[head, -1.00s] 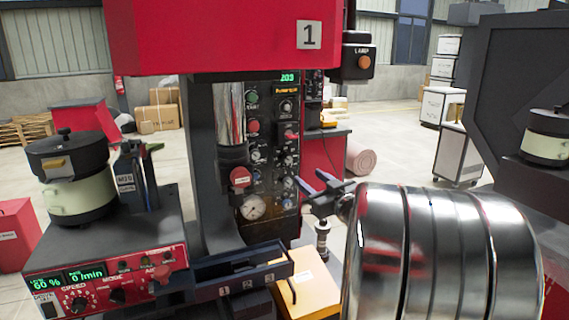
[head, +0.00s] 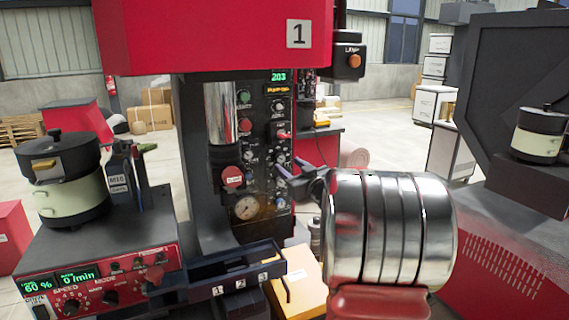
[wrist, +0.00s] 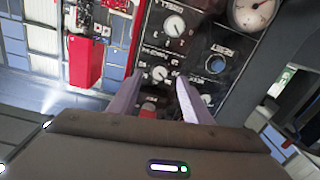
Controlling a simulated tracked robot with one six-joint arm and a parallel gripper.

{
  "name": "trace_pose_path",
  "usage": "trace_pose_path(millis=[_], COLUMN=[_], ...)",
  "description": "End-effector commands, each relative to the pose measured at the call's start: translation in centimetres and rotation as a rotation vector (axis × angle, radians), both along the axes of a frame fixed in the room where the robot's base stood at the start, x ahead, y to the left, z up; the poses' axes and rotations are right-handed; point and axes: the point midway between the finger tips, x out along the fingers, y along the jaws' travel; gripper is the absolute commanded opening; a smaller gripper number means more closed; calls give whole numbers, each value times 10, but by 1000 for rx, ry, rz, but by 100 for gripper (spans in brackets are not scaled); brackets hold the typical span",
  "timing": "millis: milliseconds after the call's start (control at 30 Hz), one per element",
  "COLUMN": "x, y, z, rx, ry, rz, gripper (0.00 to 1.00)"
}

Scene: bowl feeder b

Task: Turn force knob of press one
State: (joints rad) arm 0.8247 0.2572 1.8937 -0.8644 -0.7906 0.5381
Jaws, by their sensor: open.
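Press one (head: 210,40) is the red machine marked 1. Its dark control panel (head: 263,140) carries several knobs, a green and a red button, and a pressure gauge (head: 246,207). The panel lettering is too small to read, so I cannot tell which knob is the force knob. My gripper (head: 283,176) is open in front of the panel's lower right part. In the wrist view my gripper (wrist: 160,92) has its two fingers apart, with a small knob with red on it (wrist: 148,106) seen between them. Whether they touch it I cannot tell. A white-dialled knob (wrist: 160,73) lies just beyond.
A feeder box with a bowl (head: 75,195) stands at left. Another dark machine (head: 515,90) stands at right.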

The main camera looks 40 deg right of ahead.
Motion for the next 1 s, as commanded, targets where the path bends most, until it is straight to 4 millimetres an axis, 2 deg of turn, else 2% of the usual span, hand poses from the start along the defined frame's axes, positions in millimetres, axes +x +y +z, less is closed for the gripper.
trace_pose_path(millis=[100,300,700,1000], x=[18,38,43,43], y=[-4,-10,-12,-13], z=[-1,0,0,0], rx=[0,-1,0,-1], ry=[1,1,1,1], rz=[1,-1,-2,-2], gripper=[45,45,45,24])
